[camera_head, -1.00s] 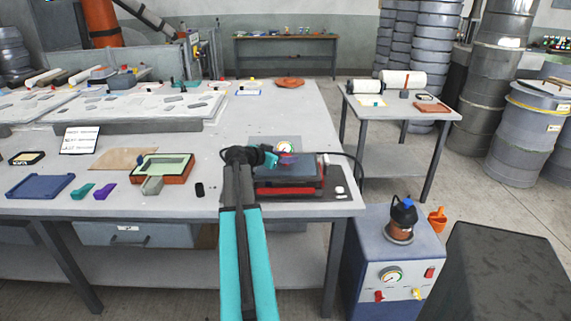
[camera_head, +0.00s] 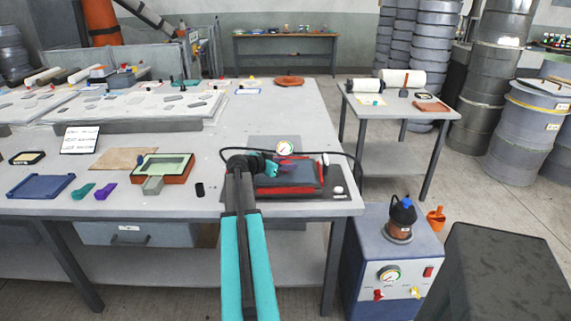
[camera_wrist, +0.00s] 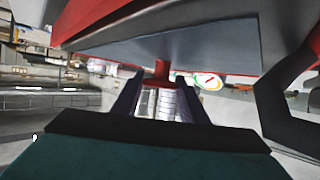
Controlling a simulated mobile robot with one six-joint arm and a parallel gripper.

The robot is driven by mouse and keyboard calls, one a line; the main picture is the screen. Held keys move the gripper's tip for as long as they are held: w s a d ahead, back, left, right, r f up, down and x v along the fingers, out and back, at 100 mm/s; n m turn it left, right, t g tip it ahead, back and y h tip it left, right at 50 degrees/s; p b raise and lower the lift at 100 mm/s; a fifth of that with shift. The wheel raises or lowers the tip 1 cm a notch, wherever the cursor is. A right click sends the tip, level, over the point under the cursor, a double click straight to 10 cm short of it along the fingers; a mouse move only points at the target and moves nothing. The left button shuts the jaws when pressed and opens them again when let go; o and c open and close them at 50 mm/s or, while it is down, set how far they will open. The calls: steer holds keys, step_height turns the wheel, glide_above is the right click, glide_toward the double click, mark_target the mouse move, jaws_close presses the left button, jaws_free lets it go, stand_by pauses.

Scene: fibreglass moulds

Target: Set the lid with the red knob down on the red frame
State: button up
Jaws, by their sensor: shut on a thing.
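The lid is a dark grey slab (camera_head: 300,174) in the head view. Its flat face (camera_wrist: 190,45) fills the upper part of the wrist view, with its red knob (camera_wrist: 162,72) standing out from it. My gripper (camera_wrist: 158,88) is shut on the red knob; it also shows in the head view (camera_head: 272,166), at the left of the lid. The red frame (camera_head: 290,191) shows along the lid's near and right edges, and as a red band (camera_wrist: 88,18) in the wrist view. The lid lies at or just over the frame; I cannot tell whether it rests fully. My arm hides the left side.
A dial gauge (camera_head: 285,148) stands just behind the frame, with a black hose (camera_head: 352,160) curving to the right. A green-topped red box (camera_head: 163,166) and a black cup (camera_head: 199,189) lie to the left. The table's front edge is close.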

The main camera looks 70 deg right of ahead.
stand_by(0.3)
steer(key=o, duration=1.4)
steer(key=b+v, duration=0.2)
steer(key=v, duration=1)
steer(key=shift+a, duration=0.1)
